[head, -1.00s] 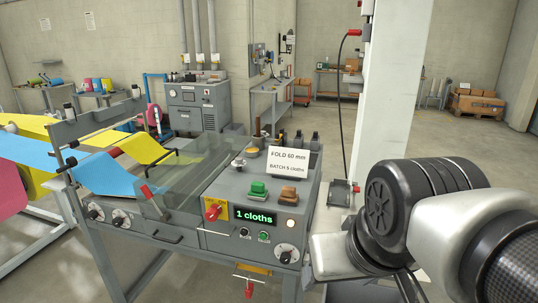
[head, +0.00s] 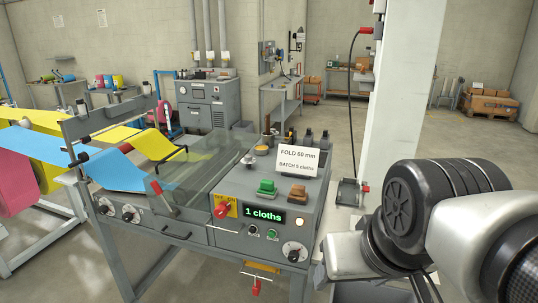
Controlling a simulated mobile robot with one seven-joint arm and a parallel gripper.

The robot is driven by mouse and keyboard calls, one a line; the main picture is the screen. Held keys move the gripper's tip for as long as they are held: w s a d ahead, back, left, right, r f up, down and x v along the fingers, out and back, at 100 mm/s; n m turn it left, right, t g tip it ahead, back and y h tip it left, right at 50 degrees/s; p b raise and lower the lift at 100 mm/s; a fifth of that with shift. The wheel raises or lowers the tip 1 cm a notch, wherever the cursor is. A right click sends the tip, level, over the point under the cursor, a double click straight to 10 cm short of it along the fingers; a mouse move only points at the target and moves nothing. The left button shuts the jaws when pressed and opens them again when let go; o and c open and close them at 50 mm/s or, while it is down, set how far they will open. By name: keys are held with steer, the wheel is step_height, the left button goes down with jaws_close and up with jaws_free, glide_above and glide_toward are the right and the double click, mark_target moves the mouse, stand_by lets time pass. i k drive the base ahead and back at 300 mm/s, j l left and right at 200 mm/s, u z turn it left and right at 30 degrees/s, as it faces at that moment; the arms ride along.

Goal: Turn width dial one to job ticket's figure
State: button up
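The job ticket (head: 298,162) is a white card standing on top of the grey machine, reading "FOLD 60 mm" and "BATCH 5 cloths". Two round dials, a left one (head: 105,207) and one beside it (head: 131,214), sit at the left of the machine's front panel. A third dial (head: 294,252) sits at the right end. Their scales are too small to read, and I cannot tell which is width dial one. My arm fills the lower right; my gripper is not in view.
The machine's panel carries a red switch (head: 222,210) on a yellow plate, green (head: 267,188) and brown (head: 298,192) buttons, and a green display (head: 264,215) reading "1 cloths". A clear guard (head: 185,178) covers the middle. A white pillar (head: 395,95) stands right of the machine.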

mark_target(103, 210)
steer(key=u, duration=1.4)
steer(key=i+j+u, duration=0.2)
steer(key=i+u, duration=0.2)
steer(key=i, duration=0.75)
steer(key=i+l+u, duration=0.2)
steer(key=i+u, duration=0.15)
steer(key=i, duration=0.75)
